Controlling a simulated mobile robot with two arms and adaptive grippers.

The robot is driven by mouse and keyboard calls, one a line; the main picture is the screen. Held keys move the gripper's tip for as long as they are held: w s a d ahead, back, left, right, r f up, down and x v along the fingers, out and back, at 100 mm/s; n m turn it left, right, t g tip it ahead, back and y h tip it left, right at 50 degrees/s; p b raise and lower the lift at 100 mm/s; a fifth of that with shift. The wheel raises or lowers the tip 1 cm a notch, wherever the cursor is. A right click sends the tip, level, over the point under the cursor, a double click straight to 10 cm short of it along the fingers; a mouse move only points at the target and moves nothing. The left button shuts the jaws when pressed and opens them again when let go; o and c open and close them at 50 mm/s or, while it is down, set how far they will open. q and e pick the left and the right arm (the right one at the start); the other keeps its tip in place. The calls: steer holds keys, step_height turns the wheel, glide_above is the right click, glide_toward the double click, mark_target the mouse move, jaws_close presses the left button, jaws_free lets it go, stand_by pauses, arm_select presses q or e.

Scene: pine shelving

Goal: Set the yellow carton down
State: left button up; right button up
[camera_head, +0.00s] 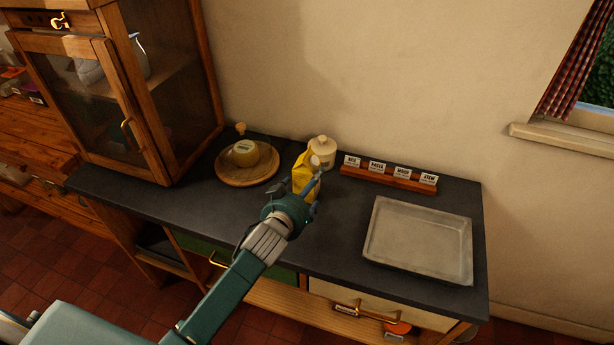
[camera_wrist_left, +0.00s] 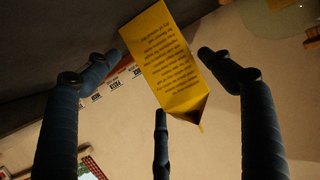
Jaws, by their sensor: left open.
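The yellow carton (camera_head: 300,177) stands at the middle of the dark countertop (camera_head: 335,231), in front of a cream lidded jar (camera_head: 322,151). In the left wrist view the carton (camera_wrist_left: 168,62) shows a printed side, and its base end meets the dark surface. My left gripper (camera_head: 303,190) is open at the carton, with its fingers spread around it. In the wrist view the fingertips lie beside the carton; whether any touches it I cannot tell. The carton's lower part is partly hidden by the gripper in the head view. My right gripper is not in view.
A wooden rack of labelled cards (camera_head: 390,177) stands to the right, behind a grey tray (camera_head: 419,240). A glass-door cabinet (camera_head: 140,85) stands at the left end.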

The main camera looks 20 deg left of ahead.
arm_select(q)
steer(key=p+x, duration=0.1)
steer(key=x, duration=0.3)
steer(key=shift+w+r, duration=0.1)
steer(key=shift+w+f, duration=0.25)
steer(key=shift+w, duration=0.2)
steer(key=shift+s, duration=0.1)
steer(key=c, duration=1.1)
steer(key=shift+r, duration=0.15)
steer(key=c, duration=0.6)
